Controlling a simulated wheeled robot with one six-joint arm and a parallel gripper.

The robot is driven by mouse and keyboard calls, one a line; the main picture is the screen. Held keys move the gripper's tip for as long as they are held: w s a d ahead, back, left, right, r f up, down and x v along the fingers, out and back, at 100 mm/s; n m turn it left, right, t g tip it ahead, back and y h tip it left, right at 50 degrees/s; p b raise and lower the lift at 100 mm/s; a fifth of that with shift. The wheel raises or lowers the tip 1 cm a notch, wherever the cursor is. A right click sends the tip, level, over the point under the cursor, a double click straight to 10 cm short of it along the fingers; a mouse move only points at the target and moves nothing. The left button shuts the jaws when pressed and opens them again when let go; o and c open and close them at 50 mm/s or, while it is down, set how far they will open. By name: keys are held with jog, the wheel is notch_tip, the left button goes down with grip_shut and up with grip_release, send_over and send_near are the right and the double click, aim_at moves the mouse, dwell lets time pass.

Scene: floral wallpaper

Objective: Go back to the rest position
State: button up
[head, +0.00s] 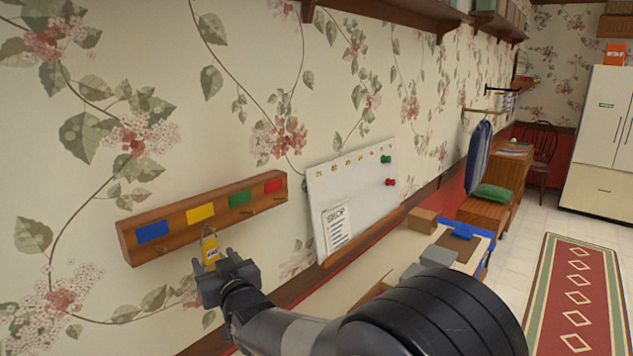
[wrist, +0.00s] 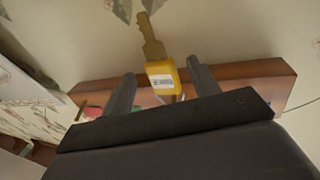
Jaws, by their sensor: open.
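A wooden key rack (head: 130,241) is fixed to the wall, with blue (head: 153,232), yellow (head: 200,214), green (head: 240,199) and red (head: 273,186) labels. A yellow-tagged key (head: 211,251) is just below the yellow label and appears to hang there; its hook is not clear. My gripper (head: 222,266) is open, right below and in front of the tag. In the wrist view the yellow tag (wrist: 162,78) shows between the two spread fingers, with a visible gap on each side. The rack (wrist: 262,72) lies behind it.
A whiteboard (head: 365,205) with a paper list and pins hangs right of the rack. Below it is a bench (head: 362,290) with boxes (head: 422,220). Shelves (head: 400,12) run above. Open floor with a red rug (head: 572,270) lies at the right.

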jog(key=shift+f+b, duration=0.25)
jog(key=shift+b, duration=0.05)
